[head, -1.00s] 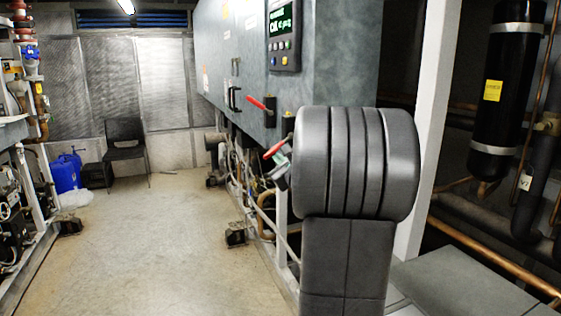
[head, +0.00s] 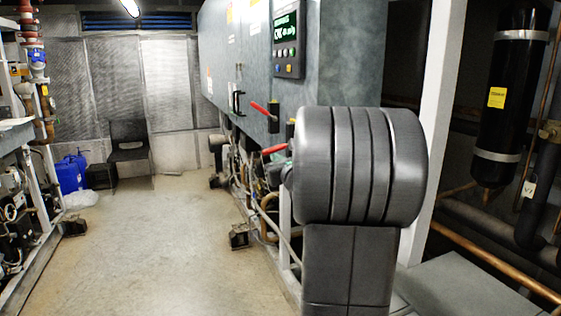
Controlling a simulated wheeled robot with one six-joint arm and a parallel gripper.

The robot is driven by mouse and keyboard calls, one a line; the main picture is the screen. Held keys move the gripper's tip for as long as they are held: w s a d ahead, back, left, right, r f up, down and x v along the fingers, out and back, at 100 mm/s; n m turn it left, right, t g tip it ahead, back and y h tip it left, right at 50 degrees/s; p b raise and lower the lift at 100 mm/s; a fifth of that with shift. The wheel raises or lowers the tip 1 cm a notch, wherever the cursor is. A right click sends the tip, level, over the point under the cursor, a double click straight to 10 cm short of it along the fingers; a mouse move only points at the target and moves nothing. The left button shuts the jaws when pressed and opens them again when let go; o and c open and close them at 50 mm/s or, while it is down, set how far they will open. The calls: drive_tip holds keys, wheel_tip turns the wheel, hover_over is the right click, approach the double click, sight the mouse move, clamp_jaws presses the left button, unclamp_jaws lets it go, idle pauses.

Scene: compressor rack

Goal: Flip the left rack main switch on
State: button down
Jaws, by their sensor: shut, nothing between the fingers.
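Two red-handled switches stick out from the grey cabinet (head: 345,45). The farther red lever (head: 262,108) slopes up to the left from its black mount. The nearer red lever (head: 273,149) points left and slightly down, below its black block (head: 290,129). The task's "left" switch is not marked in view; the nearer lever is the one beside my gripper. My gripper (head: 277,171) is shut and just under that lever, mostly hidden behind my thick dark arm link. Whether it touches the lever cannot be made out.
A control panel (head: 288,40) with a lit screen is on the cabinet above. A white post (head: 436,110) stands to the right. Pipes and frame lie under the cabinet.

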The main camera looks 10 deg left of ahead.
drive_tip(key=r+m+p, duration=0.2)
drive_tip(key=m, duration=0.1)
drive_tip(key=shift+s+a+r, duration=0.2)
drive_tip(key=shift+a, duration=0.1)
wheel_tip(320, 180, up, 4)
drive_tip(key=m+p, duration=0.4)
drive_tip(key=m, duration=0.1)
drive_tip(key=shift+d+f+h, duration=0.15)
drive_tip(key=shift+f+h, duration=0.1)
drive_tip(key=shift+h, duration=0.05)
drive_tip(key=shift+r+p, duration=0.1)
drive_tip(key=shift+p, duration=0.3)
drive_tip(key=s+d+f+b, duration=0.1)
drive_tip(key=s+d+b, duration=0.1)
drive_tip(key=s, duration=0.3)
drive_tip(key=s+d+f+b, duration=0.2)
drive_tip(key=s, duration=0.3)
drive_tip(key=shift+s+f+b, duration=0.15)
drive_tip(key=shift+f+b, duration=0.15)
drive_tip(key=shift+b, duration=0.05)
